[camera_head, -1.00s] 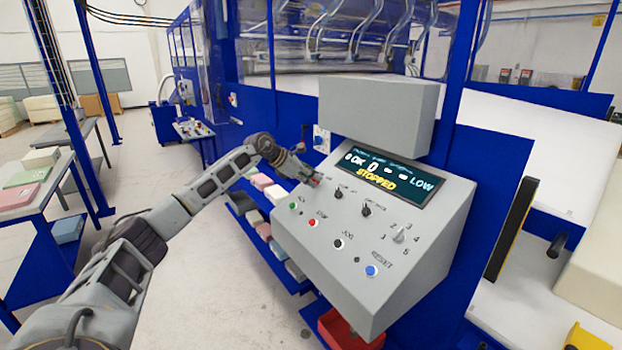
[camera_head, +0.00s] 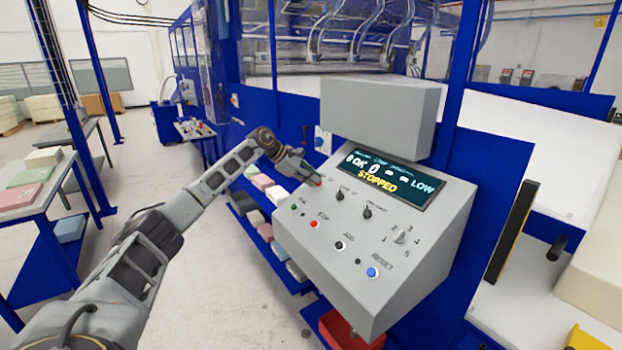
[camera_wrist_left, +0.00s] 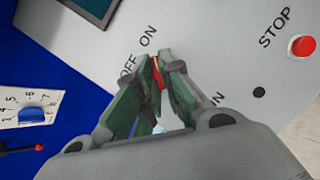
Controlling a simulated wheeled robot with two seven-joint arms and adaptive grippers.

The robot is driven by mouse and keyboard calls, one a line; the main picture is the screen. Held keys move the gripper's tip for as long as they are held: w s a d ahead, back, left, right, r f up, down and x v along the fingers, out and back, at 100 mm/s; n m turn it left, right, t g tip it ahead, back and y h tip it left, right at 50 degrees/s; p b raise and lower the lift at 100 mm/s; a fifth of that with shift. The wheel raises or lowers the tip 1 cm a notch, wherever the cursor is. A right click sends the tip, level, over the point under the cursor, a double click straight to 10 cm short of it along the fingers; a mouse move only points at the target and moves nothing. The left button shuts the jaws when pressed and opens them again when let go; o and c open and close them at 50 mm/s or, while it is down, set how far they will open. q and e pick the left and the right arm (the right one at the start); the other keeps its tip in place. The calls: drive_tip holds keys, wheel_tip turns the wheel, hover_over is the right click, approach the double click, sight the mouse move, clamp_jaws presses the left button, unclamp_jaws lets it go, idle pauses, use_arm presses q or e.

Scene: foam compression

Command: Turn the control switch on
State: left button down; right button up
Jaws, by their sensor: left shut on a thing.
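The grey control panel (camera_head: 375,268) stands in the middle of the head view, with a dark display reading STOPPED (camera_head: 385,178). The control switch (camera_wrist_left: 158,73) is a small red piece beside the OFF and ON labels in the left wrist view. My left gripper (camera_head: 314,181) reaches the panel's upper left corner. In the wrist view its two fingers (camera_wrist_left: 160,65) are closed around the red switch, which is mostly hidden between them. My right gripper does not show.
The panel also carries a red stop button (camera_head: 315,224), black knobs (camera_head: 366,211), a numbered selector (camera_head: 401,236) and a blue reset button (camera_head: 372,272). A grey box (camera_head: 378,115) overhangs the display. Foam blocks (camera_head: 265,232) lie on a shelf left of the panel.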

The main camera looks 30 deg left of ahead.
use_arm(q)
drive_tip(key=shift+d+f, duration=0.15)
drive_tip(key=shift+f, duration=0.05)
drive_tip(key=c, duration=1.6)
unclamp_jaws()
drive_tip(key=shift+o, duration=0.2)
drive_tip(key=shift+w, duration=0.15)
drive_tip(key=shift+r, duration=0.1)
drive_tip(key=v, duration=1.2)
